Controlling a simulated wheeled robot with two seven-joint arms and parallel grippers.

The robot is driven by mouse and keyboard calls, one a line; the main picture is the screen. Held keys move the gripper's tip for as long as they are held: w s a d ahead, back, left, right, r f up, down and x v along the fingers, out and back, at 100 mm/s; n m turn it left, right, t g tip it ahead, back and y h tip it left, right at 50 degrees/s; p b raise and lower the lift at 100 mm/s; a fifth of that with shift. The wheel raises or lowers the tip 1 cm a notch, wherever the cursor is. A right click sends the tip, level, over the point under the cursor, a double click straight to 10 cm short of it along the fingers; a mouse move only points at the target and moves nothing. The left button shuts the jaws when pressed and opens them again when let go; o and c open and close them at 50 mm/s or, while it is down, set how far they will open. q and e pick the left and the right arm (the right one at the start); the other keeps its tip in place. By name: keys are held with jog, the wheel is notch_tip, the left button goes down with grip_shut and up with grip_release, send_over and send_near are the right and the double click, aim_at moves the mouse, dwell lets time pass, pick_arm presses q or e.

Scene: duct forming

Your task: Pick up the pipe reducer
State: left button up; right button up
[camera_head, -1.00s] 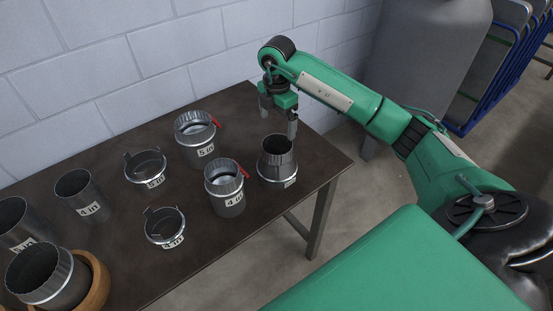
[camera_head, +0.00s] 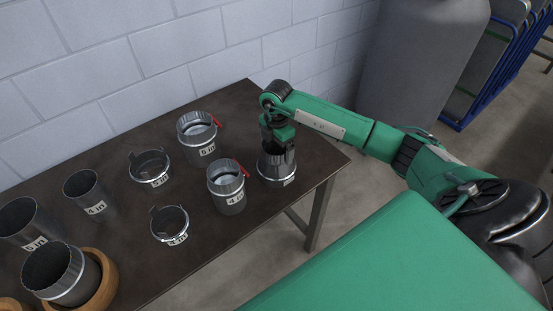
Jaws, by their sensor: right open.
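The pipe reducer (camera_head: 276,173) is a grey metal piece with a narrower upper part and a wider labelled base. It stands upright near the right end of the dark table. My right gripper (camera_head: 278,152) points down at the reducer's top opening, with its fingers open. The fingertips overlap the rim in the picture, and I cannot tell whether they touch it. The gripper hides part of the opening. My left gripper is not in view.
Beside the reducer stand a 4 in damper piece (camera_head: 227,187) and a 5 in damper piece (camera_head: 197,138), each with a red handle. Two collars, several pipes and a wooden ring (camera_head: 103,288) lie further left on the table (camera_head: 128,217). A wall is behind.

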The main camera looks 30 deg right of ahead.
jog(key=c, duration=1.5)
